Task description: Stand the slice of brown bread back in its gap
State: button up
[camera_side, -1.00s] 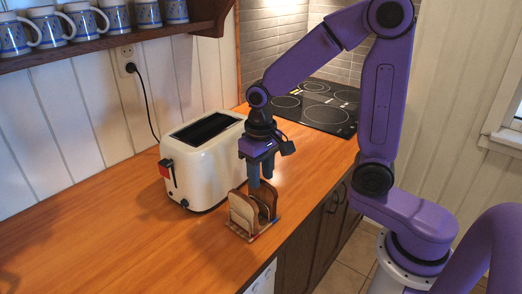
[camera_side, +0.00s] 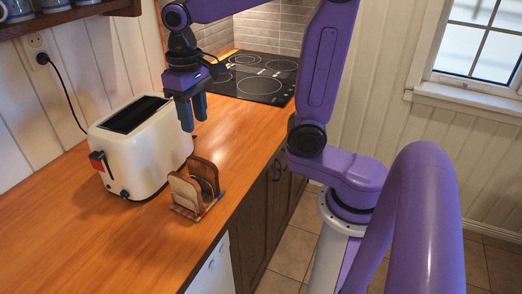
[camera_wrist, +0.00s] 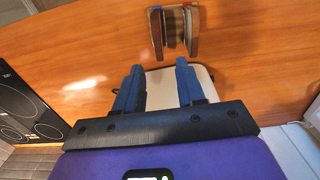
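A small wooden rack (camera_side: 180,211) stands on the counter near its front edge. Upright slice-shaped pieces show in it, a tan one (camera_side: 184,190) at the front and a darker brown one (camera_side: 205,172) behind. I cannot tell for sure which is the slice of brown bread. The wrist view shows the rack from above at the top (camera_wrist: 157,38), with several thin upright pieces side by side. My gripper (camera_side: 192,114) is above and behind the rack, apart from it. Its blue fingers stand apart in the wrist view (camera_wrist: 158,88), with nothing held between them.
A cream toaster (camera_side: 147,157) with a dark slot stands left of the rack; it shows under my fingers in the wrist view (camera_wrist: 203,82). A black cooktop (camera_side: 256,78) lies at the back. The counter (camera_side: 95,240) in front is clear. Mugs (camera_side: 18,10) stand on a wall shelf.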

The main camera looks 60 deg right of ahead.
jog(key=s+f+n, duration=0.4)
jog(key=s+n, duration=0.2)
jog(key=s, duration=0.3)
jog(key=s+f+n, duration=0.4)
jog(key=s+n, duration=0.2)
jog(key=s, duration=0.4)
jog(key=shift+s+d+n, duration=0.2)
jog(key=shift+d+n, duration=0.1)
jog(key=shift+d, duration=0.15)
jog(key=shift+r, duration=0.1)
